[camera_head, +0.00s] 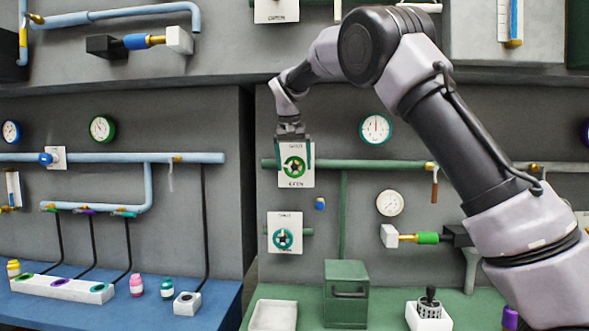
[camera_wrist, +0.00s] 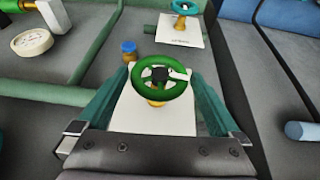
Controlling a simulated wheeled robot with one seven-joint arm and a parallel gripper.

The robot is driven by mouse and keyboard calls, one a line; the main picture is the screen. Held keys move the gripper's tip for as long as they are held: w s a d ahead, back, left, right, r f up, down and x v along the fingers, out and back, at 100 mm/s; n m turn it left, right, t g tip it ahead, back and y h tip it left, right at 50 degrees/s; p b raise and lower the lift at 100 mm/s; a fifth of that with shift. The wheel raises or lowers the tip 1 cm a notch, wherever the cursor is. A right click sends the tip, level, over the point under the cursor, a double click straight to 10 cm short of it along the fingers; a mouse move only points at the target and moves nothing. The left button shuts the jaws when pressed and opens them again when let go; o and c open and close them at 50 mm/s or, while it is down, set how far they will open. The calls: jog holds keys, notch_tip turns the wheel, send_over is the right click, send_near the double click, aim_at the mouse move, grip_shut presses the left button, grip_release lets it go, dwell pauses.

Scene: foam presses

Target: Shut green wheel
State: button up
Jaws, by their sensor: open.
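The green wheel (camera_head: 294,167) is a small round handwheel on a white labelled plate (camera_head: 296,148) on the green pipe of the right-hand panel. In the wrist view the green wheel (camera_wrist: 160,83) has a black hub and a white mark on its right side. My gripper (camera_head: 294,145) is at the upper part of the plate, pointing down toward the wheel. In the wrist view the teal fingers of my gripper (camera_wrist: 156,92) are spread apart, one on each side of the wheel. Nothing is held between them. Whether the fingers touch the wheel cannot be told.
A teal wheel (camera_head: 283,239) on another plate is below; it shows at the top of the wrist view (camera_wrist: 185,8). A blue knob (camera_head: 320,203) is close by at the lower right. Gauges and a green-handled valve (camera_head: 427,238) are to the right. A green box (camera_head: 346,293) stands below.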

jog(key=shift+x, duration=0.95)
jog(key=shift+c, duration=0.3)
jog(key=c, duration=1)
